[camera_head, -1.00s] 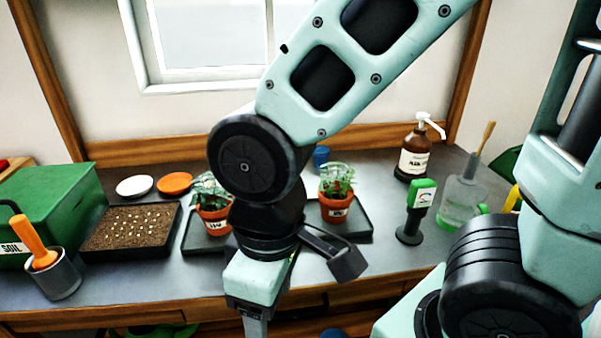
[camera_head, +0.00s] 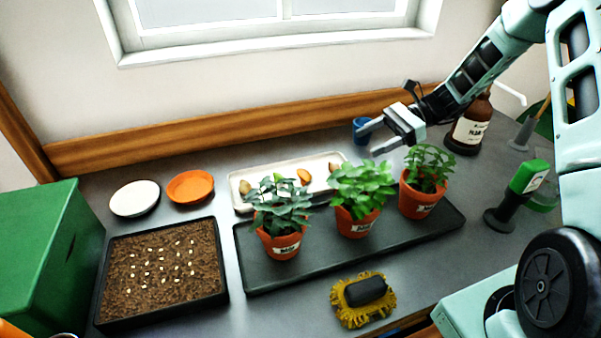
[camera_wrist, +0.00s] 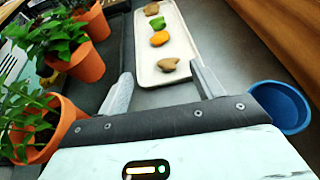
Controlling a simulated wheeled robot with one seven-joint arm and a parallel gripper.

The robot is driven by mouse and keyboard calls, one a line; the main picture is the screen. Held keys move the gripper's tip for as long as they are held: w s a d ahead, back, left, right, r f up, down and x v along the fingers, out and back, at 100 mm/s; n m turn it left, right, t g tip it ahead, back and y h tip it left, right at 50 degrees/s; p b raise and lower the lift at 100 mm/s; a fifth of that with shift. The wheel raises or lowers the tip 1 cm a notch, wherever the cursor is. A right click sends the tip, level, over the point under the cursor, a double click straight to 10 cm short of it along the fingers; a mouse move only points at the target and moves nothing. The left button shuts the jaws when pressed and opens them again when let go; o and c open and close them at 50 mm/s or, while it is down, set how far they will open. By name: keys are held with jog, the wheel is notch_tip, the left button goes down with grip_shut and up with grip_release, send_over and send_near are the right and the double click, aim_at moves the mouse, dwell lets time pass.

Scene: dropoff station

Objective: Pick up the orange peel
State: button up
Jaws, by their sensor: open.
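The orange peel (camera_head: 304,176) is a small orange piece lying on a long white tray (camera_head: 240,205) behind the potted plants. In the wrist view the orange peel (camera_wrist: 159,39) lies on the white tray (camera_wrist: 140,62) between a green piece (camera_wrist: 157,22) and a tan piece (camera_wrist: 168,64). My gripper (camera_head: 368,140) is open and empty, to the right of the tray's right end and apart from the peel. In the wrist view my gripper's (camera_wrist: 160,71) spread fingers point toward the tray, with the tan piece nearest.
Three potted plants (camera_head: 361,187) stand on a black tray (camera_head: 262,281) in front of the white tray. A blue cup (camera_head: 360,127) is close beside my gripper. A brown bottle (camera_head: 466,132) stands right. A yellow brush (camera_head: 363,299) lies in front. A seed tray (camera_head: 98,318) is left.

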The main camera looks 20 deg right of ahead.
aim_at(307, 173)
jog(key=p+x, duration=0.2)
jog(key=x, duration=1.5)
jog(key=shift+s+a+r, duration=0.1)
jog(key=shift+s+r, duration=0.05)
jog(key=c, duration=1)
